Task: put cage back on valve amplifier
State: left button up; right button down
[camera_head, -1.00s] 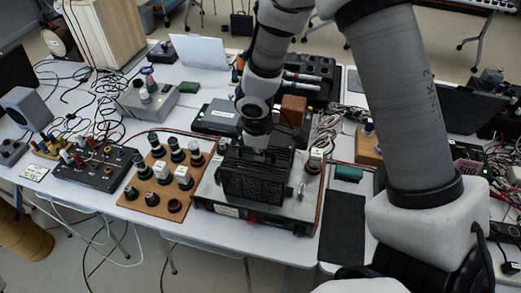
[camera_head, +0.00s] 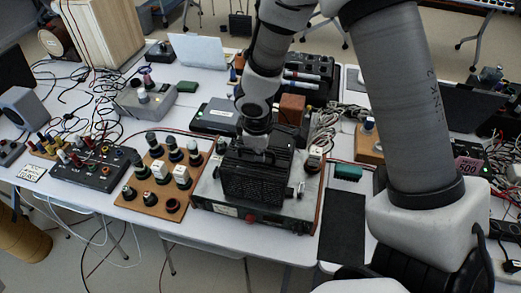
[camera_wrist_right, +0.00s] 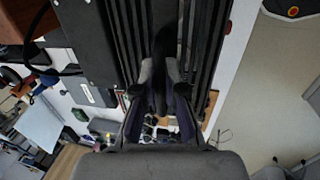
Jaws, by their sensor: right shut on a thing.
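The black slatted cage (camera_head: 252,183) is at the amplifier (camera_head: 295,208), a grey chassis with a dark red-lit front at the near middle of the table. The cage looks upright over the left part of the chassis; whether it rests on it or hovers just above, I cannot tell. My right gripper (camera_head: 256,143) comes down from above and is shut on the cage's top. The valves under the cage are hidden. My left gripper is not in view.
A wooden board with several valves and sockets (camera_head: 152,203) stands close left of the amplifier. A black mat (camera_head: 341,229) and a green box (camera_head: 346,172) are to its right. A grey box (camera_head: 217,116) and cables crowd behind. The table's front edge is close.

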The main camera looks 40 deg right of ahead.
jog(key=shift+f, duration=0.15)
jog(key=c, duration=1.2)
grip_release()
jog(key=r, duration=0.4)
jog(key=s+a+r, duration=0.1)
jog(key=r, duration=0.6)
jog(key=shift+s+a+r, duration=0.25)
jog(key=shift+a+r, duration=0.15)
